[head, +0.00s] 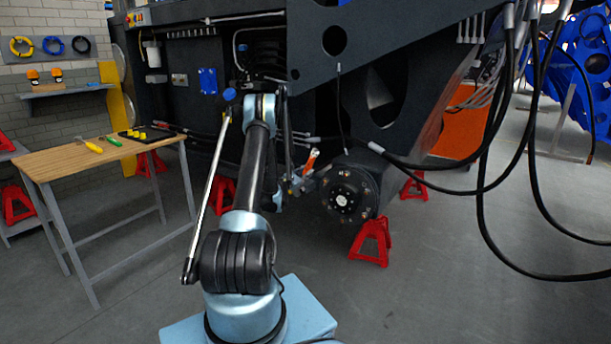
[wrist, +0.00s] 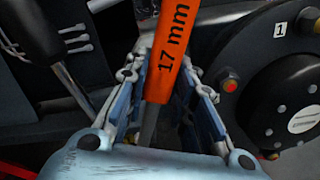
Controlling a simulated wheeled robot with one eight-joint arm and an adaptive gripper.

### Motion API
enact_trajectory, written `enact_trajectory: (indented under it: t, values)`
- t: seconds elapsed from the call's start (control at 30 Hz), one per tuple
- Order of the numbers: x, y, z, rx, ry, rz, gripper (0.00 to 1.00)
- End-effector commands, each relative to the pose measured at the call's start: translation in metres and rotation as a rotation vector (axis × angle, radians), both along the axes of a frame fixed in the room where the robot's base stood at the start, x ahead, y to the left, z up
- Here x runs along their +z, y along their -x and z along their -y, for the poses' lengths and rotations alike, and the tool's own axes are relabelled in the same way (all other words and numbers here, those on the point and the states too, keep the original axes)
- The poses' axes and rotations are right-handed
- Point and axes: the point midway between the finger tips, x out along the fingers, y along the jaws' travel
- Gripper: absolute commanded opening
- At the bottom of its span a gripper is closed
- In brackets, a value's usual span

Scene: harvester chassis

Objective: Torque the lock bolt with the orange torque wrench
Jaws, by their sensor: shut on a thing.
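The orange torque wrench (wrist: 168,50), marked "17 mm", stands between the fingers of my gripper (wrist: 163,88) in the wrist view. My gripper is shut on it around its lower part. In the head view the orange wrench (head: 311,160) shows as a small tilted piece just left of the black wheel hub (head: 349,193), with my gripper (head: 297,186) beside it. In the wrist view the hub (wrist: 290,100) is at the right, with several bolts on its face. A red-ringed bolt (wrist: 231,85) is nearest the gripper. I cannot tell which is the lock bolt. The wrench's lower end is hidden.
Black hoses (head: 480,180) hang at the right. Red jack stands (head: 371,243) stand under the chassis (head: 370,70). The floor at the lower right is clear.

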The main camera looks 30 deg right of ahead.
Motion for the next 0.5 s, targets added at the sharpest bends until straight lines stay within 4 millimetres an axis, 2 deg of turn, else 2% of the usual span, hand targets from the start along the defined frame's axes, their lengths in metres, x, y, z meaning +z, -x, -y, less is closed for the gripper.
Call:
enact_trajectory:
  t: [0.37,0.5]
  values:
    - [0.001,0.005,-0.011,-0.001,0.0,0.0,0.0]
    - [0.0,0.008,-0.022,-0.002,0.0,0.0,0.0]
